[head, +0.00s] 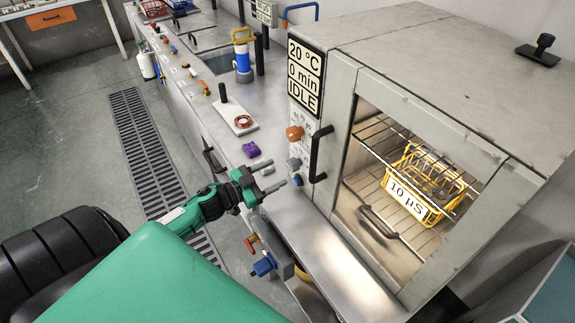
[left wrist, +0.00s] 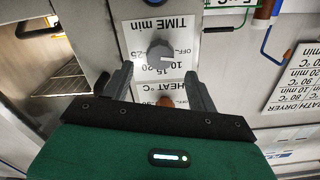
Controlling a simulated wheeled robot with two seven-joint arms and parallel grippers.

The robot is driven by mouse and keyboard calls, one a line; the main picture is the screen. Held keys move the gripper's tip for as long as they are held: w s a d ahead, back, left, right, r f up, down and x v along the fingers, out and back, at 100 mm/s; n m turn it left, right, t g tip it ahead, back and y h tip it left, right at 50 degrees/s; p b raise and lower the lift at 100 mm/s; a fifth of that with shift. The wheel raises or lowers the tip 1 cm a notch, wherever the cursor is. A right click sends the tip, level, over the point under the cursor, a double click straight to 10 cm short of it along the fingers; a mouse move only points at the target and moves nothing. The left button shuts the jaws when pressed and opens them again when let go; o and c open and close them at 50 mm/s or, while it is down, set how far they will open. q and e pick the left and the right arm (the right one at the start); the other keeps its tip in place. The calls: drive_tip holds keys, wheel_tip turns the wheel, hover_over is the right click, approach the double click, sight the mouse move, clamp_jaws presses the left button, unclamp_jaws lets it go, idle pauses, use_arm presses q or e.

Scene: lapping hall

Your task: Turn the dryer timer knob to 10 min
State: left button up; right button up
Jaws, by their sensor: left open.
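The dryer (head: 341,110) stands at the right in the head view, its display (head: 305,77) reading 20 °C, 0 min, IDLE. Its front has an orange knob (head: 294,133) and, below it, a grey knob (head: 294,164). In the left wrist view, upside down, the grey timer knob (left wrist: 160,54) sits on the TIME min label (left wrist: 160,25); its light pointer mark seems turned toward OFF. An orange-brown knob (left wrist: 166,100) belongs to the HEAT label. My left gripper (head: 283,172) is open, its fingertips apart and short of the timer knob, on either side in the wrist view (left wrist: 160,72).
A black door handle (head: 318,155) stands close right of the knobs. Behind the window, a yellow basket (head: 433,211) tagged 10 µS sits on a wire rack. A metal bench (head: 222,140) carries a purple part (head: 251,149) near my gripper. A blue valve handle (head: 263,264) is below.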

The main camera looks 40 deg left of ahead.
sight(289, 167)
use_arm(q)
drive_tip(key=shift+p+x, duration=0.5)
drive_tip(key=shift+x, duration=2.35)
drive_tip(key=c, duration=1)
